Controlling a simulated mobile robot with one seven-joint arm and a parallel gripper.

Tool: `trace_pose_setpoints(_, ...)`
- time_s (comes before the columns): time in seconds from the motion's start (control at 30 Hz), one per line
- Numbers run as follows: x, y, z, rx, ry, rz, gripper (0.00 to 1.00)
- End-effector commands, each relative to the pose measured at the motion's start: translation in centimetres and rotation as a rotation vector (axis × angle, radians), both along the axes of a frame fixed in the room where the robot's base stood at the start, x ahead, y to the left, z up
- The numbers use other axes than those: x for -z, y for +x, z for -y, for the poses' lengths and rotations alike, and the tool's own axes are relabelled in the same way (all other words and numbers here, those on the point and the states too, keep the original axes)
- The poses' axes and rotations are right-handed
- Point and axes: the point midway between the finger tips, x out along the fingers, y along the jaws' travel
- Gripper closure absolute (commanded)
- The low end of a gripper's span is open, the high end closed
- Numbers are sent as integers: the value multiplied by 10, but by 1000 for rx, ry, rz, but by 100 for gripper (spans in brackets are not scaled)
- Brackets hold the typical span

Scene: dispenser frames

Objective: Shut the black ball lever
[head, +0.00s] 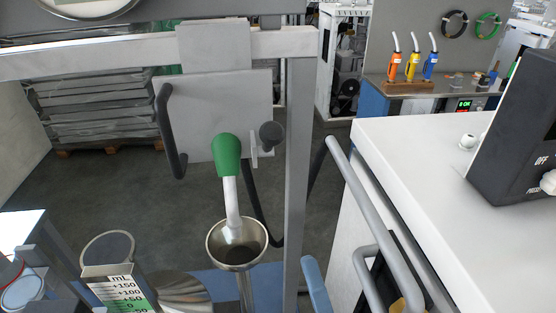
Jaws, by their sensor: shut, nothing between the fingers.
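A dark round knob (271,134), which looks like the black ball lever, sits at the right side of a grey plate (205,98) on a metal frame. A short pale bar (254,150) stands upright beside it. Whether the lever is open or shut cannot be told from this view. Left of it, a green grip or spout (228,156) with a white tube points down into a metal funnel cup (237,262). I cannot make out my gripper in the head view.
A black curved handle (167,130) sticks out left of the plate. A grey upright post (298,180) stands just right of the knob. A white cabinet (430,160) with a grey rail (370,210) fills the right. A gauge marked mL (120,285) stands at lower left.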

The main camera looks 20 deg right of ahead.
Motion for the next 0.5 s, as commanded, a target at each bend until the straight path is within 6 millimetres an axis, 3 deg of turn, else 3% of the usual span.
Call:
trace_pose_setpoints(0.27, -17, 13, 0, 0, 0, 3, 100)
trace_pose_setpoints(0.5, -54, 49, 0, -1, 0, 5, 100)
